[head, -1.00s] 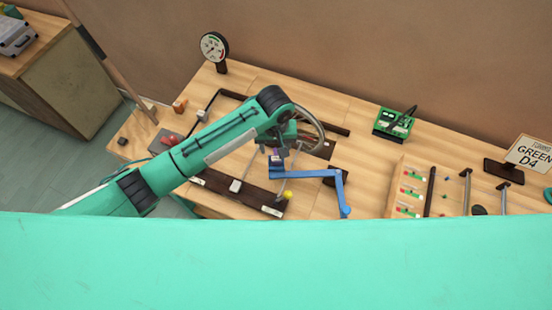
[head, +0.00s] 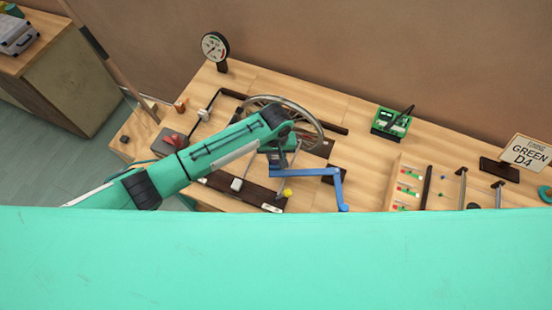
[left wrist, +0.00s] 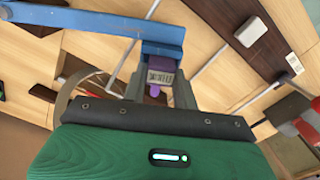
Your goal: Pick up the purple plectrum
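A small purple piece, seemingly the plectrum (left wrist: 154,90), shows in the left wrist view just below a small printed label, beside the blue crank-like bar (left wrist: 100,22). The blue bar also shows in the head view (head: 337,188), where I cannot make out the plectrum. My left gripper (head: 283,161) is over the bar's left end. In the left wrist view its fingers (left wrist: 156,86) stand apart with the purple piece between them. I cannot see contact with either finger. My right gripper is in neither view.
A spoked wheel (head: 311,116) stands just behind my left gripper. A yellow knob (head: 288,193) is close below it. A green box (head: 391,122), a panel of sliders (head: 408,185) and a sign (head: 527,152) are to the right. A gauge (head: 215,47) stands at the back.

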